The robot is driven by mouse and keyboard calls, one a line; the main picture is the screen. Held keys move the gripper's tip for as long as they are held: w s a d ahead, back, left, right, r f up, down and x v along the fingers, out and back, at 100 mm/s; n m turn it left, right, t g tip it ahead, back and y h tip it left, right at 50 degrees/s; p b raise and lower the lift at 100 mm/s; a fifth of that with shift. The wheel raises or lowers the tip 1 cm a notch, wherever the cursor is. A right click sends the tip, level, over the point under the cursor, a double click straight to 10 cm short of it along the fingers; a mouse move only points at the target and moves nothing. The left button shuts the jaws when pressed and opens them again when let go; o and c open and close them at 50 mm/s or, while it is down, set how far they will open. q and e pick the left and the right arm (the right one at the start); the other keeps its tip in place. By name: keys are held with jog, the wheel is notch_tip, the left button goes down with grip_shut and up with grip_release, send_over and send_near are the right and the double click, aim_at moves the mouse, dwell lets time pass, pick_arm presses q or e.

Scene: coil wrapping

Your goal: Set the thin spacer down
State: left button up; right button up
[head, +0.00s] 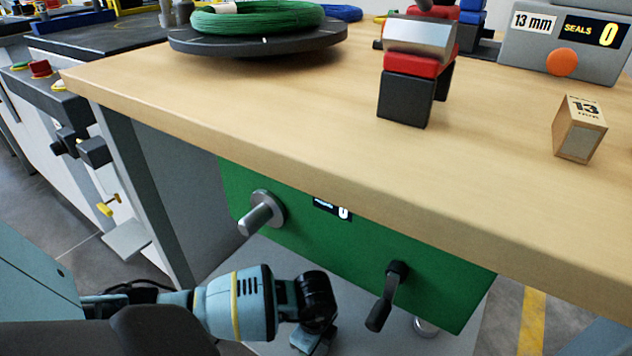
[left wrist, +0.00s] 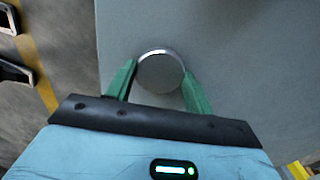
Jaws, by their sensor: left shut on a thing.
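My left gripper (left wrist: 160,68) is shut on a round, shiny metal piece (left wrist: 161,72), one green finger on each side of it. I cannot tell whether this piece is the thin spacer. The grey surface (left wrist: 235,40) lies beyond it, and the gap between them cannot be judged. In the head view my left arm comes in low at the left, below the tabletop and in front of the green panel (head: 330,240); the fingers are hidden. A wooden block (head: 579,130) marked 13 mm stands on the tabletop (head: 300,110) at the right. My right gripper is not in view.
On the tabletop are a green coil (head: 258,18) on a dark turntable (head: 258,42), a red and black clamp-like tool (head: 412,85), and a grey box (head: 560,50) reading 13 mm, SEALS 0. A metal peg (head: 258,215) and black crank (head: 388,295) stick out from the panel.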

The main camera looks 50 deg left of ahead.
pick_arm(q)
jog(key=shift+f, duration=0.1)
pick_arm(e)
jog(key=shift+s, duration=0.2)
pick_arm(q)
jog(key=o, duration=1)
jog(key=shift+o, duration=0.2)
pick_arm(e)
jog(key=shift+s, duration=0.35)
pick_arm(q)
notch_tip(320, 180, up, 7)
jog(key=p, duration=0.3)
jog(key=shift+p, duration=0.3)
jog(key=shift+r, duration=0.45)
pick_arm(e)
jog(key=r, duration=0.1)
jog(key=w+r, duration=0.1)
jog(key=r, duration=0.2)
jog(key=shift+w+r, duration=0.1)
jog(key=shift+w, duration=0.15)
pick_arm(q)
jog(key=shift+f, duration=0.1)
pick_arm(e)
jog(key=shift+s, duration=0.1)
